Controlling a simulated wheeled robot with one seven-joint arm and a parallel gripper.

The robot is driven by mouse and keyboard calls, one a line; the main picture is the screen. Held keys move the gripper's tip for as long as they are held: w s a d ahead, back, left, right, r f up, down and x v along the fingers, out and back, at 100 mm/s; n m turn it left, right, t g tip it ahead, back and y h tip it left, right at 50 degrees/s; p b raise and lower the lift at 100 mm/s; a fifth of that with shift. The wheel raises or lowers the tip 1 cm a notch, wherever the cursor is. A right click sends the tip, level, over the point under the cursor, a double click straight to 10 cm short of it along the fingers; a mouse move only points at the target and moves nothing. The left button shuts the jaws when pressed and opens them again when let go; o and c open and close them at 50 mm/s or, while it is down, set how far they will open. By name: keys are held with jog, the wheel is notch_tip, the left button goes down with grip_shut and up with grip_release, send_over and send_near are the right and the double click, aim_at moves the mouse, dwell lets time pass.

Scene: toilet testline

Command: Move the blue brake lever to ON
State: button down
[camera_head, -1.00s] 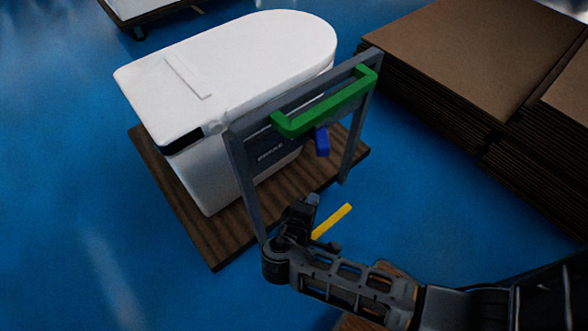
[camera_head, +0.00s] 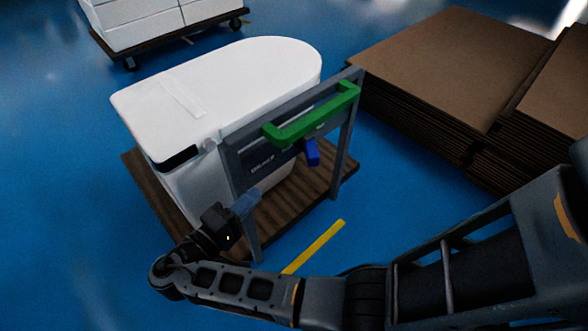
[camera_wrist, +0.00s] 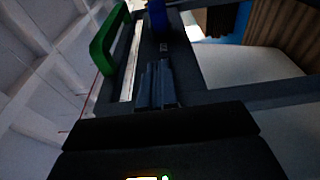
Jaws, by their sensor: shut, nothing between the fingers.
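The blue brake lever (camera_head: 312,153) sticks out from the dark brake panel (camera_head: 262,157) on the cart's grey frame, below the green handle (camera_head: 318,117). My gripper (camera_head: 247,201) is shut and empty, low and to the left of the lever, close to the frame's left post. It is apart from the lever. In the wrist view the blue lever (camera_wrist: 157,18) is at the top, ahead of my shut fingers (camera_wrist: 157,84), with the green handle (camera_wrist: 108,38) to its left. The lever's ON and OFF marks are too small to read.
The cart's wooden base (camera_head: 300,205) carries a white toilet-like unit (camera_head: 225,85) behind the frame. Stacked brown cardboard (camera_head: 440,75) stands at the right. A yellow floor strip (camera_head: 315,247) lies in front. Another loaded cart (camera_head: 150,25) is at the back left. Blue floor is clear at the left.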

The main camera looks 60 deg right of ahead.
jog(key=p, duration=0.2)
send_near(316, 162)
jog(key=w+d, duration=0.3)
jog(key=w, duration=0.2)
jog(key=shift+s+d+p, duration=0.4)
jog(key=shift+s+d, duration=1)
jog(key=shift+s, duration=0.1)
jog(key=shift+s, duration=0.1)
jog(key=shift+s+d+r+n+t+p, duration=0.15)
jog(key=shift+s+n+t+p, duration=0.35)
jog(key=shift+t, duration=0.25)
jog(key=shift+s+d+f+n+t+p, duration=0.15)
jog(key=shift+s+n+t+p, duration=0.3)
jog(key=shift+t, duration=0.3)
jog(key=n+t, duration=0.1)
jog(key=s+n+t, duration=0.1)
jog(key=shift+s+d+t, duration=0.2)
jog(key=shift+d+t, duration=0.1)
jog(key=shift+d, duration=0.1)
jog(key=s+d+n+t+y+b, duration=0.4)
jog(key=d+n+t+y+b, duration=0.4)
jog(key=t+b, duration=0.3)
jog(key=shift+s+n+t+y, duration=0.25)
jog(key=shift+n+t+y, duration=0.2)
jog(key=shift+n, duration=0.2)
